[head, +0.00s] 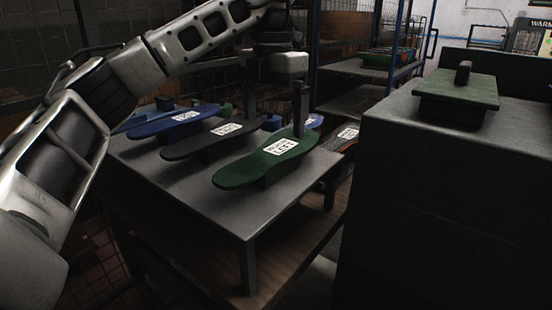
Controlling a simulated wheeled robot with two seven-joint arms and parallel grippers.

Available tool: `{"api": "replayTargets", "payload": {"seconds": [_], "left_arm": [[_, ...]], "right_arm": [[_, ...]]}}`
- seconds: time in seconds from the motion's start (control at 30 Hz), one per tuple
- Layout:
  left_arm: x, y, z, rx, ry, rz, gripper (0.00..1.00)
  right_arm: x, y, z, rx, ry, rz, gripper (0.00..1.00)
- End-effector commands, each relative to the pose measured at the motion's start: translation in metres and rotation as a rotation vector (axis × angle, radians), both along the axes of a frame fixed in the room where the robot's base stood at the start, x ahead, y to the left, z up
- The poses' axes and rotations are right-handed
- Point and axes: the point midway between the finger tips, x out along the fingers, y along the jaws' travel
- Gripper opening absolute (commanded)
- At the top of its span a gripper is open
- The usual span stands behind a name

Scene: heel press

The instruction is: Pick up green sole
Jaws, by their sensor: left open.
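The green sole (240,173) lies on a dark support block on a grey metal table (215,205). It points from front left to back right, and a white label reading "LEFT" sits toward its far end. My left gripper (301,130) comes down from above with its fingers pointing down at the far end of the sole. It is open, and nothing shows held in it. My right gripper is not in view.
A black sole (205,141) and a blue sole (165,124) lie left of the green one. A grey cabinet (450,165) on the right bears a green board with a handle (460,92). A blue-framed shelf (352,100) stands behind. Wire mesh lines the left.

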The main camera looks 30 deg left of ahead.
Motion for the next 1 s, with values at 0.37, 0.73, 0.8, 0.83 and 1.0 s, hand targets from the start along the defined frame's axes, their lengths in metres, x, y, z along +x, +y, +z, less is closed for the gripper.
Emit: {"api": "replayTargets", "payload": {"seconds": [0.37, 0.73, 0.8, 0.83, 1.0], "left_arm": [[-0.003, -0.002, -0.047, 0.001, 0.002, 0.000, 0.98], [-0.003, -0.002, -0.052, 0.000, 0.000, 0.000, 0.98], [-0.003, -0.002, -0.053, 0.000, 0.000, 0.000, 0.98], [-0.003, -0.002, -0.053, 0.000, 0.000, 0.000, 0.98], [-0.003, -0.002, -0.055, 0.000, 0.001, 0.000, 0.98]], "right_arm": [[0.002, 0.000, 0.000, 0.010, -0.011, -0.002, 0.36], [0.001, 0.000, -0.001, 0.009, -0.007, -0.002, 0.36], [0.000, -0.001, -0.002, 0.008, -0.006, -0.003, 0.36], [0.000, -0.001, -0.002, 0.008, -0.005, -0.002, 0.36], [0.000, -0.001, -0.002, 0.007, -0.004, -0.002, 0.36]]}}
